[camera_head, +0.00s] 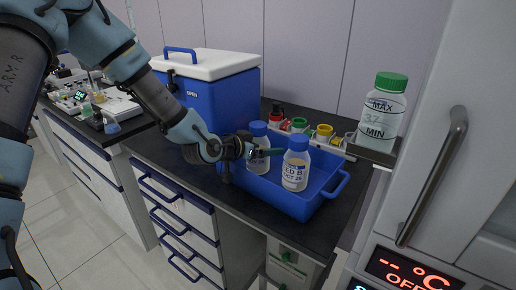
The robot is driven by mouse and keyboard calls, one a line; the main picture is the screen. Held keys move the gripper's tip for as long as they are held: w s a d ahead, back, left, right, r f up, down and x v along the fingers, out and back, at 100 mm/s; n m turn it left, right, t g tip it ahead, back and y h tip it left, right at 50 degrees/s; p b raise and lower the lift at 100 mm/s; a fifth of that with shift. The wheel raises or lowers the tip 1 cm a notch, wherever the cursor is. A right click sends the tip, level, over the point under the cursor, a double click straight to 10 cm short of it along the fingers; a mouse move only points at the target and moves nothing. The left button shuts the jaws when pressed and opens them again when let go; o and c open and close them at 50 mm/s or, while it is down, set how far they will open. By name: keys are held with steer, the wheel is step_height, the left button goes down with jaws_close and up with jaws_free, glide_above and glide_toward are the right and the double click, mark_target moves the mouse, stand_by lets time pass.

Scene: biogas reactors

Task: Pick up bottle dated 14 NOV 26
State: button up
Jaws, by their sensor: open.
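Two clear bottles with blue caps stand upright in a blue tray (318,204) on the dark counter. The front bottle (295,172) has a label partly readable as "ED B" and "CT 26". The rear bottle (258,132) is to its left; my gripper covers part of it and I cannot read its date. No label reading 14 NOV 26 is legible. My gripper (264,153) is open at the rear bottle, with a teal finger crossing in front of it. Whether it touches the bottle I cannot tell.
A blue cooler box (222,95) with a white lid stands behind left. Red, green and yellow items (299,125) stand behind the tray. A green-capped bottle (383,106) marked MAX and MIN sits on a small shelf, right. A cabinet with a handle (432,175) bounds the right.

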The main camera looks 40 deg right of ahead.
steer(key=shift+c, duration=0.2)
jaws_close()
stand_by(0.6)
steer(key=shift+r, duration=0.1)
